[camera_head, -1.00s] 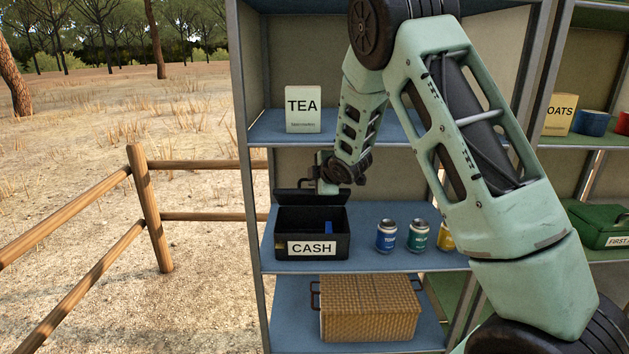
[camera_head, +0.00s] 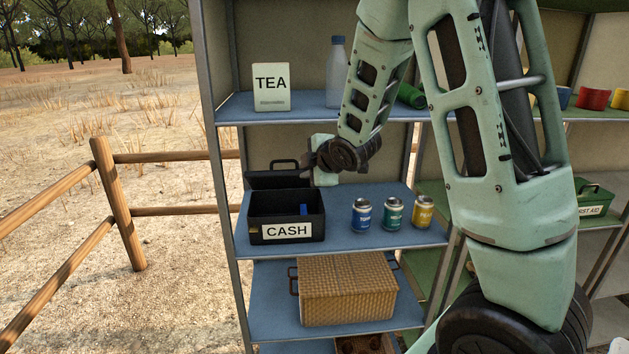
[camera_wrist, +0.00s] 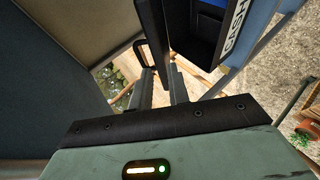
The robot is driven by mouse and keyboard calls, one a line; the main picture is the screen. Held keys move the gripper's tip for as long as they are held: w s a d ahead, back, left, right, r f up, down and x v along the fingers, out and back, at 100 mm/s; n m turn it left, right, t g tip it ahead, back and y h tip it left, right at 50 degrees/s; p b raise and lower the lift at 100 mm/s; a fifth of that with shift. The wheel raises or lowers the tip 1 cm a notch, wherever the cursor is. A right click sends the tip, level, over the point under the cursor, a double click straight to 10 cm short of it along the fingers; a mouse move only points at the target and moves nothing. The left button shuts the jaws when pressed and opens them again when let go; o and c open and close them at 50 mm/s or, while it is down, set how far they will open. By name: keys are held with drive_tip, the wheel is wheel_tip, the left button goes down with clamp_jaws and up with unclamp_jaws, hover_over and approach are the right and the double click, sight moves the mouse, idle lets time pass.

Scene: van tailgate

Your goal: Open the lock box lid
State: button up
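The black lock box (camera_head: 256,232) labelled CASH stands on the blue middle shelf in the head view, with a blue item (camera_head: 304,210) inside. Its lid (camera_head: 272,180) is raised at the back, with its handle (camera_head: 285,163) upright. My gripper (camera_head: 308,157) is just right of the lid, its fingertips partly hidden by the wrist. In the wrist view my gripper (camera_wrist: 160,88) shows two fingers with a gap between them, near the lid (camera_wrist: 155,35) and handle (camera_wrist: 140,52). I cannot tell whether they touch the lid. The box (camera_wrist: 198,45) lies at upper right there.
Blue, green and yellow cans (camera_head: 393,214) stand right of the box. A TEA box (camera_head: 271,87) and a bottle (camera_head: 336,75) are on the shelf above. A wicker basket (camera_head: 347,290) sits below. Open ground and a wooden fence (camera_head: 118,205) lie left.

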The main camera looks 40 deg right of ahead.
drive_tip(key=shift+s+a, duration=0.15)
drive_tip(key=shift+s, duration=0.75)
drive_tip(key=shift+s+a, duration=0.1)
drive_tip(key=shift+s, duration=0.75)
